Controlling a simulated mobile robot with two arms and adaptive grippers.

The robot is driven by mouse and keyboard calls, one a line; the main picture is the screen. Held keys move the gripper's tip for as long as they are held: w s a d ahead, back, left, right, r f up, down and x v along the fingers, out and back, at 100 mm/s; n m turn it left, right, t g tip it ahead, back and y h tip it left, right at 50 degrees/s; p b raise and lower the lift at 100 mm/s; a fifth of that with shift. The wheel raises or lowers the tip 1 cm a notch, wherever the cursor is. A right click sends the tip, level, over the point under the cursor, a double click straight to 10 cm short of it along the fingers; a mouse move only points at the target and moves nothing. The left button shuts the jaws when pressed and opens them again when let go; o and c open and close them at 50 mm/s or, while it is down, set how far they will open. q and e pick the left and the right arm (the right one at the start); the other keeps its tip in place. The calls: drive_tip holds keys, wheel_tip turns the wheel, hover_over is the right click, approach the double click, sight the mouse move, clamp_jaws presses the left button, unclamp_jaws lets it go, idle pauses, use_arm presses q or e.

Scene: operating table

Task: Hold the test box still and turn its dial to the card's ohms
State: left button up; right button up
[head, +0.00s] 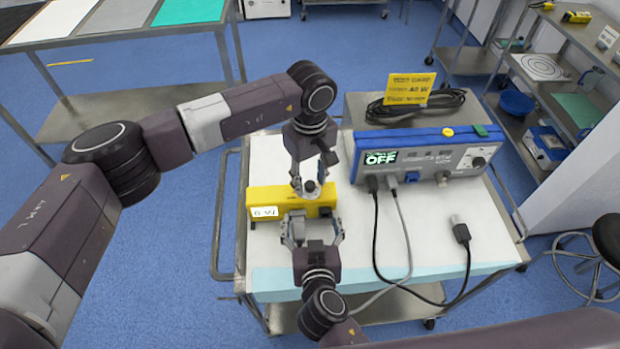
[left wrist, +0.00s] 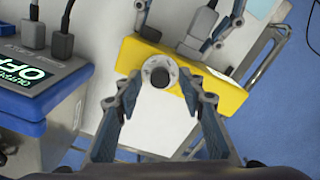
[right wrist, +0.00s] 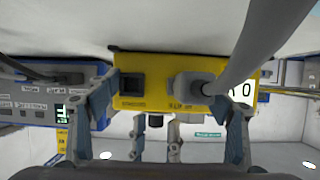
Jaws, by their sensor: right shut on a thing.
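The yellow test box (head: 262,195) lies on the white-topped cart. Its round dial, with a pale face and dark centre, shows in the left wrist view (left wrist: 159,74). My left gripper (head: 311,183) is above the dial, its fingers (left wrist: 165,95) apart on either side with visible gaps. A small white readout (head: 264,212) is at the box's left end. The yellow test card (head: 408,88) stands behind; its figures are too blurred to read surely.
A blue tester (head: 425,155) with a display reading OFF stands right of the box, cables plugged into its front. A loose cable end (head: 460,232) lies on the cart (head: 440,258). A coiled black cable (head: 430,105) lies behind. Shelves (head: 540,95) stand at the right.

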use_arm(q)
drive_tip(key=shift+c, duration=0.4)
clamp_jaws()
